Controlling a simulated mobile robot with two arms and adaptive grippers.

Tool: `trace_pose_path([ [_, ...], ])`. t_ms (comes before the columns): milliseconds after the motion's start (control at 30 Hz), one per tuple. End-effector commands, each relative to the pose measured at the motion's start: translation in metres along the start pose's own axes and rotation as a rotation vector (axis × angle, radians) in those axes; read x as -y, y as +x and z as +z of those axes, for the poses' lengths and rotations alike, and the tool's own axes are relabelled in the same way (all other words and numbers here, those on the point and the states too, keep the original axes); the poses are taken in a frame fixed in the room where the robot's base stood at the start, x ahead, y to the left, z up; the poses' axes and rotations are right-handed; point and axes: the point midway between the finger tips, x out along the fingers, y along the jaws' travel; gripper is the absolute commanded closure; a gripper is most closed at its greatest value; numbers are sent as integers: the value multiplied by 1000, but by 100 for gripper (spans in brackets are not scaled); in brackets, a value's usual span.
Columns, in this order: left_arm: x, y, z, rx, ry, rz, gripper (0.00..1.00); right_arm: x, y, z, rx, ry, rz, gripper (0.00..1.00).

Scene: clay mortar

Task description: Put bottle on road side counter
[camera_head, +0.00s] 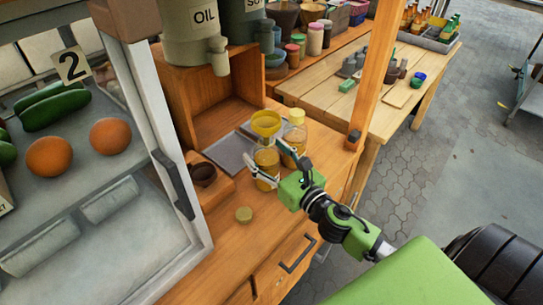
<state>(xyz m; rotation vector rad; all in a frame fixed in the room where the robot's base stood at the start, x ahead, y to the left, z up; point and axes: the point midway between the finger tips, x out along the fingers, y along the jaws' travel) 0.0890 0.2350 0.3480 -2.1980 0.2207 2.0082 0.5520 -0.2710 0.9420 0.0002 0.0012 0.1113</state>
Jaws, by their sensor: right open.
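A small glass bottle or jar (266,166) with amber contents stands on the wooden counter (222,265). A yellow funnel-like piece (265,122) shows just above it; whether they touch is unclear. Behind it to the right is another jar (296,138) with a pale yellow lid. My right gripper (268,160) is open, its fingers on either side of the front amber jar; contact cannot be told. Part of that jar is hidden by a finger. My left gripper is not in view.
A glass display case (170,180) with produce stands left. OIL dispenser (200,35) hangs above. A wooden post (372,75) rises at the counter's right. A wooden table (400,105) and bottle crate (432,35) stand behind.

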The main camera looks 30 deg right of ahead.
Motion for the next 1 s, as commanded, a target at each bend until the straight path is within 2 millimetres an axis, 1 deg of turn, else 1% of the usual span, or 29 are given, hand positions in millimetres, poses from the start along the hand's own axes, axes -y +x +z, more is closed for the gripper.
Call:
trace_pose_path([
  [33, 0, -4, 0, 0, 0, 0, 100, 0, 0, 4, 1, 0, 0, 37],
  [167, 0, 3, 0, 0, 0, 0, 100, 0, -14, -1, -2, 1, 0, 37],
  [500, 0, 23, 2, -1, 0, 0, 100, 0, -76, -3, -2, 2, -1, 37],
  [700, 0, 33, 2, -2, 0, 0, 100, 0, -104, -1, 0, 3, -2, 37],
  [833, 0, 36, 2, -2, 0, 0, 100, 0, -115, 0, 1, 1, -1, 37],
  [1000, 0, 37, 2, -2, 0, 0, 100, 0, -120, 2, 1, 0, 0, 37],
])
